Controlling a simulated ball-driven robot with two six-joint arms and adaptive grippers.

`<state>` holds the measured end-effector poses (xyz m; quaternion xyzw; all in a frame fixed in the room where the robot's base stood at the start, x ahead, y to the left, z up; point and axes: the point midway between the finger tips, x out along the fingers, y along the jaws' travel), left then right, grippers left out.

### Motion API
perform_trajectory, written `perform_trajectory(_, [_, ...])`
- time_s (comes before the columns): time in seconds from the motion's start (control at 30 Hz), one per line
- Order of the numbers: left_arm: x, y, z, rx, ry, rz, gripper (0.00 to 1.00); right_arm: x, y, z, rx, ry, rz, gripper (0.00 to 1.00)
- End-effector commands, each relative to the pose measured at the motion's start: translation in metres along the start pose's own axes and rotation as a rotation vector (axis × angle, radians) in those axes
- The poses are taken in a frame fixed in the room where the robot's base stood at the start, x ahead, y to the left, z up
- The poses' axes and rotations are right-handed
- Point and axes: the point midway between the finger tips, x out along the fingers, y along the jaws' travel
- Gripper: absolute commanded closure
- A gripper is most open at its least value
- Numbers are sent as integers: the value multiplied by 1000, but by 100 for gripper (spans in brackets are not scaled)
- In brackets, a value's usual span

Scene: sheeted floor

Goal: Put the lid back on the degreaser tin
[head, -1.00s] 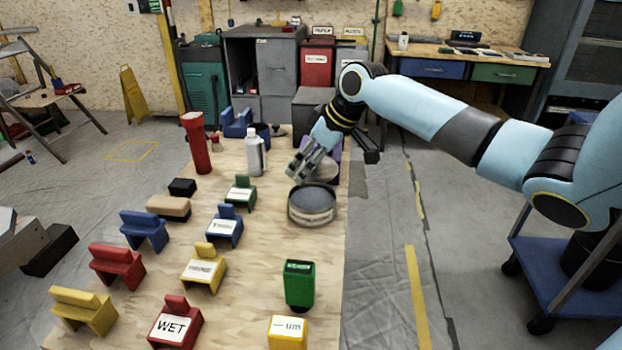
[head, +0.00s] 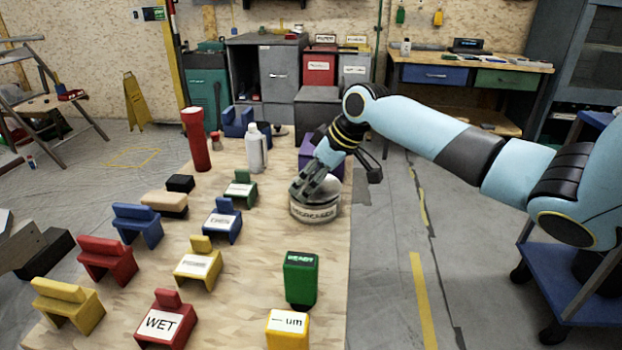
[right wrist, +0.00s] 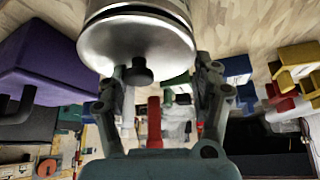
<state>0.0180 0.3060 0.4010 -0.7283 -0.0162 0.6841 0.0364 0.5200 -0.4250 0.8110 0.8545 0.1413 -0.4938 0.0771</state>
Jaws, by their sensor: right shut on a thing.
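The degreaser tin (head: 314,212), round and grey with a lettered label, stands near the right edge of the plywood bench. The silver lid (head: 329,187) is over the tin's top, partly hidden by my right gripper (head: 306,190). In the right wrist view the lid (right wrist: 140,42) has a dark knob (right wrist: 138,73) that lies between the fingers of my right gripper (right wrist: 160,88), shut on the lid. A dark band shows between lid and tin there; I cannot tell whether the lid is fully seated. My left gripper is out of view.
A purple block (head: 308,146) stands just behind the tin. A white bottle (head: 255,150) and a red cylinder (head: 195,140) stand farther left. Several coloured labelled blocks fill the left and front; a green one (head: 301,278) stands in front. Bare plywood lies left of the tin.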

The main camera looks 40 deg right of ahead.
Motion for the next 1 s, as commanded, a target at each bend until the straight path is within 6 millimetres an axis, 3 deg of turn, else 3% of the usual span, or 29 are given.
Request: perform_trajectory(1.0, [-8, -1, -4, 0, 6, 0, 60, -1, 0, 0, 0, 0, 0, 58])
